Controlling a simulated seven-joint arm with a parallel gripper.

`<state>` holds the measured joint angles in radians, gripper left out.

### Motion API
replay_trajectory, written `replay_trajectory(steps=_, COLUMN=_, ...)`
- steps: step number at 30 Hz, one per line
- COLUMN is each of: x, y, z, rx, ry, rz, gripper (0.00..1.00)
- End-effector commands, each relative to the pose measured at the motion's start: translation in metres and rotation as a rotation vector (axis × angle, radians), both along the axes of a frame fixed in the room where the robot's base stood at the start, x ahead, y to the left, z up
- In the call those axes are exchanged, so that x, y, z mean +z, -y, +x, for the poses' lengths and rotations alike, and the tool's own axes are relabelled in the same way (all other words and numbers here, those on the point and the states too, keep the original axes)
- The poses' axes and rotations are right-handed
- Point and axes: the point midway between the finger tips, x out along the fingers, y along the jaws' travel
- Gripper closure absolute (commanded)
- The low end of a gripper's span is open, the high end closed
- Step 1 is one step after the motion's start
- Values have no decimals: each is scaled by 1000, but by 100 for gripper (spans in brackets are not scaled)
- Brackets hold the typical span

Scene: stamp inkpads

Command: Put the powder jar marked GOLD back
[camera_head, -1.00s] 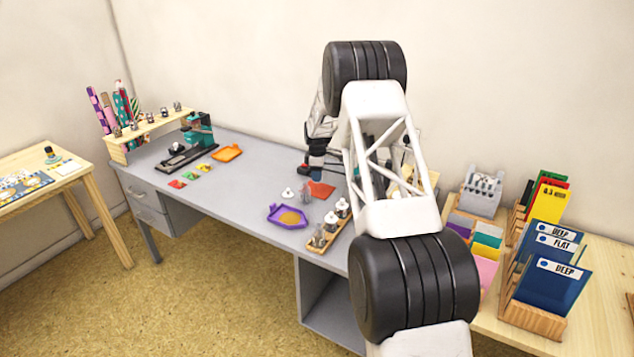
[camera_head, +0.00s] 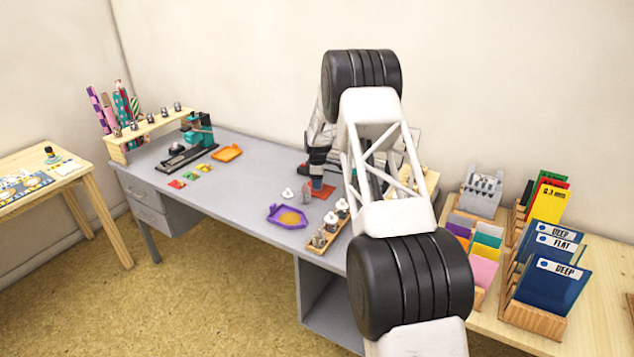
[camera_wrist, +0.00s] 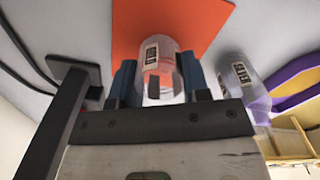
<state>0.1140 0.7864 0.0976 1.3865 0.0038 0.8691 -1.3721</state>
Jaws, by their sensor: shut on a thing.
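My gripper (camera_wrist: 160,85) is shut on a clear jar (camera_wrist: 158,62), with a blue fingertip on each side of it in the wrist view. The jar has a dark label, but I cannot read it for certain. An orange-red sheet (camera_wrist: 165,22) lies behind the jar in that view; whether the jar touches it, I cannot tell. A second clear jar (camera_wrist: 238,80), labelled SILVER, is just right of my gripper. In the head view my gripper (camera_head: 317,185) is low over the red sheet (camera_head: 324,192), and the held jar is not clear there.
A wooden rack (camera_head: 330,240) with several white-topped jars stands at the desk's front edge. A purple tray (camera_head: 287,223) with gold powder and a small white object (camera_head: 288,193) are left of it. The desk's middle left (camera_head: 215,190) is clear.

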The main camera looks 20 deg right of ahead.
Motion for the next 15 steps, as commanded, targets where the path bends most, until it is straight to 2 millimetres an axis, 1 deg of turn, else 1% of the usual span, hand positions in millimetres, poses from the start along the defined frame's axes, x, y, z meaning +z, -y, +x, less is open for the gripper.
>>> replay_trajectory(steps=4, x=-3, y=0, z=0, rx=0, ry=0, rz=0, gripper=82)
replay_trajectory(steps=5, x=-2, y=0, z=0, rx=0, ry=0, rz=0, gripper=54)
replay_trajectory(steps=9, x=-3, y=0, z=0, rx=0, ry=0, rz=0, gripper=33)
replay_trajectory(steps=15, x=-2, y=0, z=0, rx=0, ry=0, rz=0, gripper=32)
